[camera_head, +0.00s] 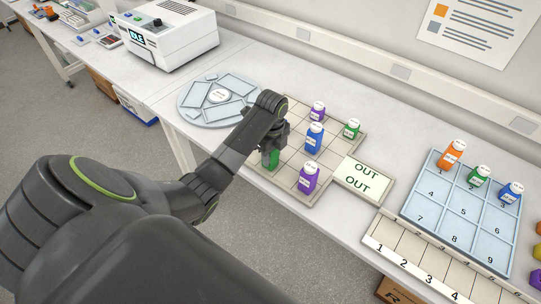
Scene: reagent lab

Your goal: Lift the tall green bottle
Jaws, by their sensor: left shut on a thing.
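The tall green bottle (270,159) is at the left part of the beige gridded tray (294,195). Only its lower body shows; its upper part is hidden by my left gripper (272,146). My left gripper is shut on the tall green bottle from above. I cannot tell whether the bottle's base touches the tray. My right gripper is not in view.
Beside it on the tray stand a blue bottle (314,139), two purple bottles (308,178) (317,111) and a short green bottle (352,128). A round grey carousel (189,105) lies left. A blue numbered rack (424,205) with several bottles stands right.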

